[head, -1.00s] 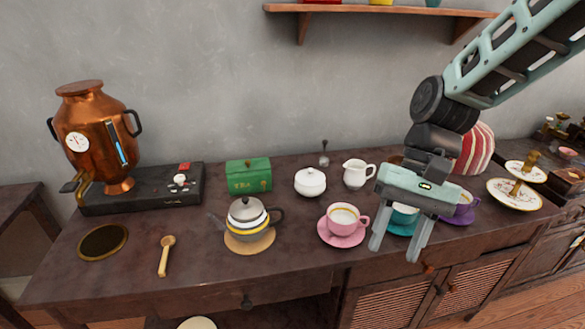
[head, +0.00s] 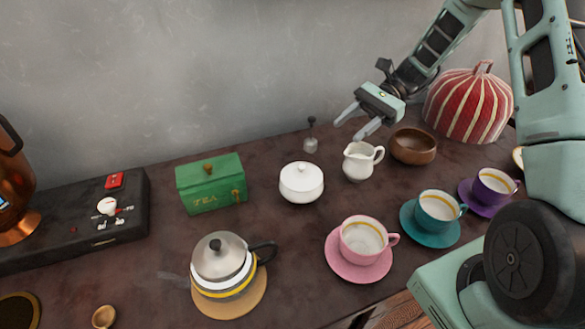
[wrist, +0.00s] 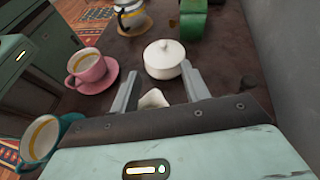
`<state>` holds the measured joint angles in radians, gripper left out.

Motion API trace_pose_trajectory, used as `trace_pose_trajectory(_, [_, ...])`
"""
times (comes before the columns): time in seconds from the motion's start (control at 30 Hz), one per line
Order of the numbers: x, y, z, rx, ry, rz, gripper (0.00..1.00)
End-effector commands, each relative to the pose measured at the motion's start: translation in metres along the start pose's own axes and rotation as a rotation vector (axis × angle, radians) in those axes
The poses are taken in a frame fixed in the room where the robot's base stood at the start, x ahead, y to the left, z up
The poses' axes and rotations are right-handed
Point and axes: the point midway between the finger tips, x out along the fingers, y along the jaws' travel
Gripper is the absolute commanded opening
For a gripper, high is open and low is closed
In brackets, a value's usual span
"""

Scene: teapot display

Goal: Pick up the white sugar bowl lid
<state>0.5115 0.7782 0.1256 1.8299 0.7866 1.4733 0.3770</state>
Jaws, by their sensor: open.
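The white sugar bowl (head: 301,187) stands on the dark counter, between the green tea box and the white creamer. Its white lid (head: 301,169) sits on top with a small knob. In the wrist view the lid (wrist: 163,53) shows beyond the fingertips. My gripper (head: 350,127) is open and empty, above and to the right of the bowl in the head view, over the creamer's far side. The fingers (wrist: 161,88) also show apart in the wrist view, with part of the creamer (wrist: 153,99) visible between them.
The creamer (head: 359,163) stands just right of the bowl, with a wooden bowl (head: 413,150) beyond it. The green box (head: 211,187) is left. A pink cup (head: 363,238), a teal cup (head: 436,210) and a teapot (head: 222,265) stand in front. A wall rises behind.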

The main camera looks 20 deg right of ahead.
Motion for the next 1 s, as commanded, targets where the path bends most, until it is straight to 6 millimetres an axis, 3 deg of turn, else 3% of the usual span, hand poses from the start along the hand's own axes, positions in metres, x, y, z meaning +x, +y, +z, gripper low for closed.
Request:
trace_pose_trajectory(0.5, [0.101, 0.000, 0.001, 0.000, 0.000, 0.005, 0.46])
trace_pose_trajectory(0.77, [0.120, 0.000, 0.000, -0.002, 0.000, 0.004, 0.46])
trace_pose_trajectory(1.0, [0.155, -0.004, -0.002, -0.002, 0.000, 0.006, 0.46])
